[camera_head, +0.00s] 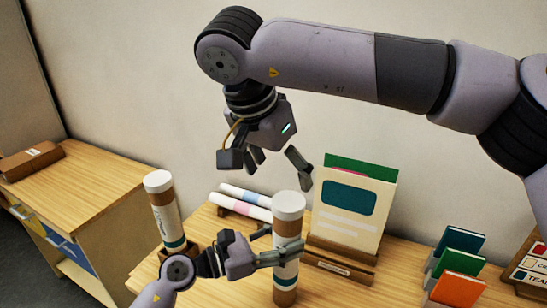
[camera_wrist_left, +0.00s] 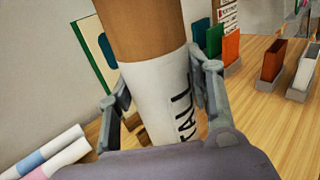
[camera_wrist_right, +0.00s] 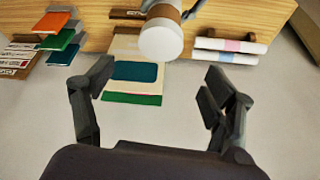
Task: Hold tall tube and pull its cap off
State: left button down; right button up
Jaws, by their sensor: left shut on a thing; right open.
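The tall tube (camera_head: 287,228) stands upright at the front of the table, brown with a white label band and a white cap (camera_head: 288,205) on top. My left gripper (camera_head: 283,255) is shut around its label band; the left wrist view shows the tube (camera_wrist_left: 152,40) between the fingers, with "TALL" on the label. My right gripper (camera_head: 266,165) is open and empty, above and slightly left of the cap. In the right wrist view the cap (camera_wrist_right: 161,40) shows beyond the open fingers, apart from them.
A second capped tube (camera_head: 166,214) stands left of my left gripper. Rolled white papers (camera_head: 245,205) lie behind. Coloured books (camera_head: 459,290) stand at the right.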

aim_at(290, 199)
jog(key=x, duration=0.8)
jog(key=shift+f, duration=0.2)
jog(key=shift+c, duration=0.4)
jog(key=c, duration=1.3)
jog(key=shift+r, duration=0.25)
jog(key=shift+r, duration=0.95)
jog(key=shift+r, duration=0.1)
